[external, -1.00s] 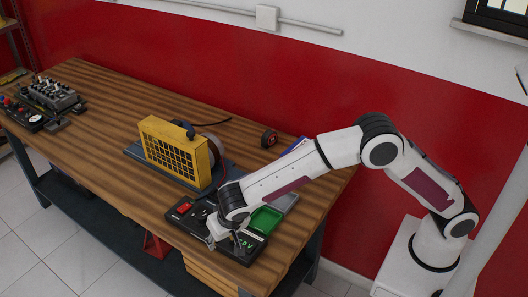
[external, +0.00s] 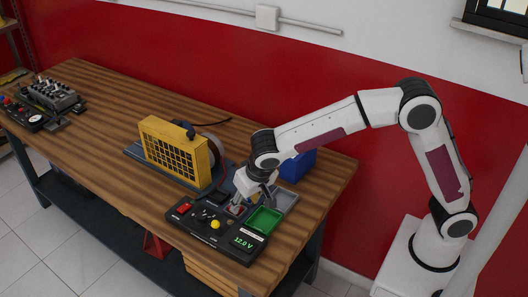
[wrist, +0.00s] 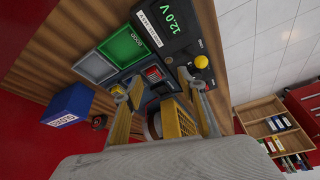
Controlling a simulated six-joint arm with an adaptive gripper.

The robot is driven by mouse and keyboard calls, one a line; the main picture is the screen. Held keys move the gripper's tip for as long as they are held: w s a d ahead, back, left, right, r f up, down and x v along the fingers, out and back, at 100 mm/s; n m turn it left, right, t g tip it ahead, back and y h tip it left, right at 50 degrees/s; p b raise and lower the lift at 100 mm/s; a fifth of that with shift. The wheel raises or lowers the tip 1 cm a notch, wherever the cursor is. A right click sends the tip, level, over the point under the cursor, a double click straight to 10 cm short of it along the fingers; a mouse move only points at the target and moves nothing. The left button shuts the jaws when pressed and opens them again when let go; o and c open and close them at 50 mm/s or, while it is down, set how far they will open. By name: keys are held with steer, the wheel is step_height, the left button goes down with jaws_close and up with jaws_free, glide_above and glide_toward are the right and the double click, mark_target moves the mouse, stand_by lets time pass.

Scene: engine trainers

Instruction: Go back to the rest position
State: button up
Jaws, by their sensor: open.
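My gripper (external: 240,207) is open, above the back edge of a black control panel (external: 205,228) on the bench. In the wrist view my gripper's fingers (wrist: 151,85) are spread, with a small red-topped part (wrist: 152,74) visible beyond the gap. I cannot tell its exact distance from the fingers. The panel has a red switch (external: 184,208), a yellow knob (external: 215,224) and a lit display (external: 244,242) reading 12.0 V. My arm reaches in from the right, bent upward at the elbow.
A green tray (external: 264,221) and a grey tray (external: 286,199) lie right of my gripper. A blue box (external: 297,166) stands behind, under my forearm. A yellow grilled unit (external: 172,150) stands left. More equipment (external: 50,94) sits at the far left; the bench between is clear.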

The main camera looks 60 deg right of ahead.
steer(key=s+d+r+n, duration=0.1)
steer(key=s+d+r, duration=0.55)
steer(key=d, duration=0.25)
steer(key=s+d+r+n, duration=0.1)
steer(key=s+d+r, duration=0.4)
steer(key=s+d, duration=0.25)
steer(key=s+d+f+n, duration=0.1)
steer(key=s+d, duration=0.2)
steer(key=s, duration=0.5)
steer(key=s+d+f+t+y, duration=0.1)
steer(key=s+d, duration=0.3)
steer(key=s, duration=0.5)
steer(key=shift+d+n+t, duration=0.3)
steer(key=shift+n, duration=0.1)
steer(key=shift+f, duration=0.1)
stand_by(1.9)
